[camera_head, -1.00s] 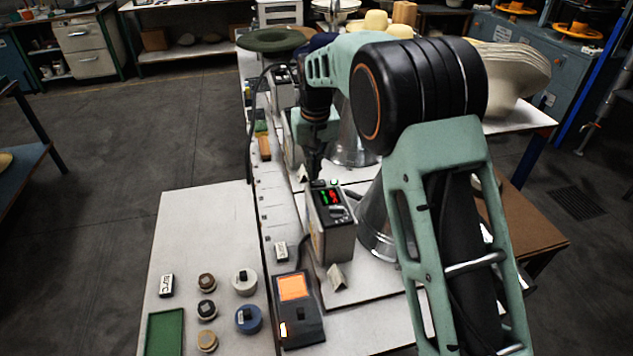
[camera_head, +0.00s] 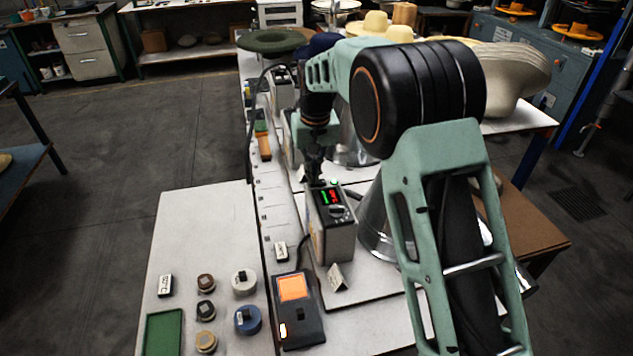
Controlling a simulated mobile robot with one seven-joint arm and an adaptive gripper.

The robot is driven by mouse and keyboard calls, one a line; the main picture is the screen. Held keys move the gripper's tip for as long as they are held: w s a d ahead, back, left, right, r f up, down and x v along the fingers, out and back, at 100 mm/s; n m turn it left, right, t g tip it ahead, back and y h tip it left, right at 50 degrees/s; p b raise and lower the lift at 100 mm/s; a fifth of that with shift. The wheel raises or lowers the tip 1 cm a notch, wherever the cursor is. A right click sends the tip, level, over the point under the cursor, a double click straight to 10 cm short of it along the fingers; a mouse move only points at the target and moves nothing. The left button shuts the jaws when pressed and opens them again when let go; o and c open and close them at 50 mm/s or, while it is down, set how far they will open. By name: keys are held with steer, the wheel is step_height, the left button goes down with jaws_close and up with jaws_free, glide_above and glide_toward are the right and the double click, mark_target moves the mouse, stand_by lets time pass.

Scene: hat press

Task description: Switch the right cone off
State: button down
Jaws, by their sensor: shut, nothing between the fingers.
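The nearer cone (camera_head: 374,232) is a shiny metal cone on the white bench, mostly hidden behind my arm. Beside it on its left stands a grey control box (camera_head: 331,230) with red and green lit digits and small controls on its sloped top. My gripper (camera_head: 316,180) is shut and empty, pointing down at the far top edge of this box. Whether it touches the box I cannot tell. A farther metal cone (camera_head: 353,145) stands behind my arm, with another control box (camera_head: 284,90) farther back.
A black device with an orange screen (camera_head: 296,290) lies in front of the near box, with a small white tent card (camera_head: 337,277) beside it. Several round pots and a green tray (camera_head: 164,331) sit at the front left. A green hat (camera_head: 271,41) lies at the back.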

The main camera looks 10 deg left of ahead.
steer(key=shift+f, duration=0.2)
steer(key=shift+r+p, duration=2.6)
steer(key=shift+r, duration=1)
